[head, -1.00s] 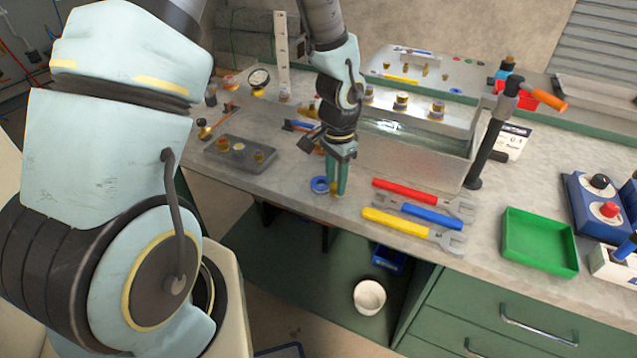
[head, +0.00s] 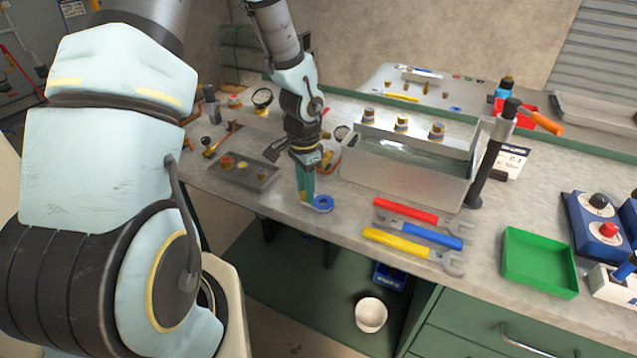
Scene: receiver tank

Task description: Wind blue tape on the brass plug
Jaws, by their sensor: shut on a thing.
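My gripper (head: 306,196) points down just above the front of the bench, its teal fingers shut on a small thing. Only a hint of brass shows at the fingertips; I take it to be the brass plug, and most of it is hidden. The blue tape roll (head: 322,203) lies flat on the bench just right of the fingertips. I cannot tell whether the fingers or the plug touch the roll.
A dark tray (head: 250,184) with brass fittings sits left. Red (head: 408,211), blue (head: 435,237) and yellow (head: 398,242) wrenches lie right, before the metal tank (head: 405,182). A green tray (head: 538,262) is farther right. A white bucket (head: 370,315) stands below the bench edge.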

